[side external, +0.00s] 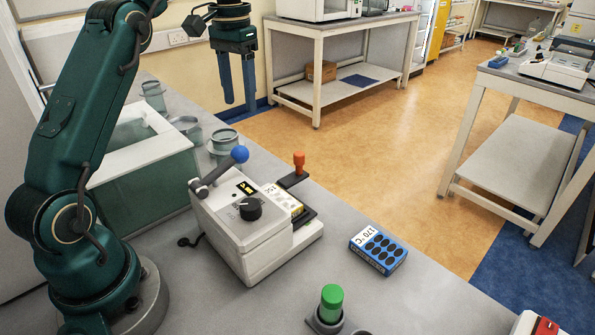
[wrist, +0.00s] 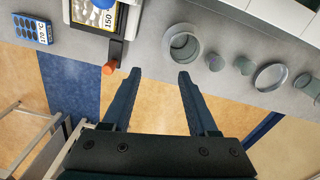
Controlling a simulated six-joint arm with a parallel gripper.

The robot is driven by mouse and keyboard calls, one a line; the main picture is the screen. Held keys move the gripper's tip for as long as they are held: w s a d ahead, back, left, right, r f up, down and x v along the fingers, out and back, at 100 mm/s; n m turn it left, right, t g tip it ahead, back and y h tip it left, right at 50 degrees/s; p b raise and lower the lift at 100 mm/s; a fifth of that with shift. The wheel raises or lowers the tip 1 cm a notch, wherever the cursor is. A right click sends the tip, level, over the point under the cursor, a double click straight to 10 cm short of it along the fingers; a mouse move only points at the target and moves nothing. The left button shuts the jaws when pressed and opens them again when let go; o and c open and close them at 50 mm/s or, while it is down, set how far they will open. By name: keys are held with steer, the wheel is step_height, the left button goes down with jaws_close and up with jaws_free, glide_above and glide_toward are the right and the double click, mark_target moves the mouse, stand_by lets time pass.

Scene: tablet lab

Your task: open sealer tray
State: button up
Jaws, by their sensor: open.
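The sealer (side external: 240,230) is a white box on the bench with a black dial and a lever ending in a blue ball (side external: 239,154). On its right side a dark tray (side external: 305,217) carries a block labelled 150. An orange knob (side external: 299,160) stands on a dark arm at the tray's far side. The orange knob (wrist: 109,67) also shows in the wrist view, left of my fingers. My gripper (side external: 240,106) is open and empty, fingers pointing down, above and beyond the sealer. In the wrist view my gripper (wrist: 160,74) is apart from the knob.
A blue block labelled 170 °C (side external: 378,250) lies right of the sealer. A green-capped vial (side external: 331,300) stands in front. Grey-green jars (side external: 224,142) and a white-rimmed bath (side external: 145,155) stand behind left. The bench's far edge runs close past the knob.

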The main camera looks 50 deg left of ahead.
stand_by(0.3)
steer(key=m+t+h, duration=0.3)
steer(key=m+h, duration=0.1)
steer(key=m, duration=0.9)
glide_above(299, 153)
steer(key=s+a, duration=0.1)
steer(key=a, duration=0.1)
step_height(299, 153, down, 6)
steer(key=shift+s+f, duration=0.15)
steer(key=shift+g, duration=0.3)
steer(key=shift+x, duration=2.4)
jaws_close()
